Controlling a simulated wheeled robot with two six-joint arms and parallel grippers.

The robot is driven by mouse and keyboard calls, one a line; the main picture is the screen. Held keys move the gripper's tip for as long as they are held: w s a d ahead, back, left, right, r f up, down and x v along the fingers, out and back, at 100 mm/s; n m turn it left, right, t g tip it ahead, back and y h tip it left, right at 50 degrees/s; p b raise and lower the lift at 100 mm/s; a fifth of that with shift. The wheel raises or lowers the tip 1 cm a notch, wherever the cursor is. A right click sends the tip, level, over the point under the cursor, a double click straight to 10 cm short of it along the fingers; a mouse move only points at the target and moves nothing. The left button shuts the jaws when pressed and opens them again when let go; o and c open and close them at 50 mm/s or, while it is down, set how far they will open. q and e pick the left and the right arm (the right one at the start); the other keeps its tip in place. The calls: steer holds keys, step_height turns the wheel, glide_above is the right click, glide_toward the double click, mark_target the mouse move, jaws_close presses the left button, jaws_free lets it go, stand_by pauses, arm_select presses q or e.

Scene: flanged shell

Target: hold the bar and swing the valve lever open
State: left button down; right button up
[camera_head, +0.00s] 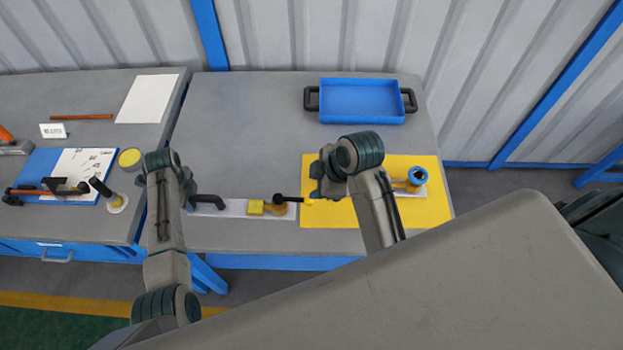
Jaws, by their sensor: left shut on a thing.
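A pale base plate (236,208) lies along the front of the middle table. A dark bent bar (207,200) rises at its left end. My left gripper (190,193) is at the bar's left end and shut on it; its fingertips are mostly hidden by the arm. A yellow block with a brass fitting (265,208) sits on the plate's right part. A black lever (287,198) with a round knob lies just above the fitting. My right gripper (320,188) is to the right of the lever, over the yellow mat; its fingers are too small and covered to judge.
The yellow mat (338,217) carries a brass fitting with a blue ring (417,176) on the right. A blue tray (361,101) with dark handles stands at the back. The left table (85,100) holds papers, a blue board and tools. The middle table's back left is clear.

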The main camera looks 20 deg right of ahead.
arm_select(q)
steer(key=c, duration=1.1)
jaws_free()
steer(key=shift+c, duration=0.2)
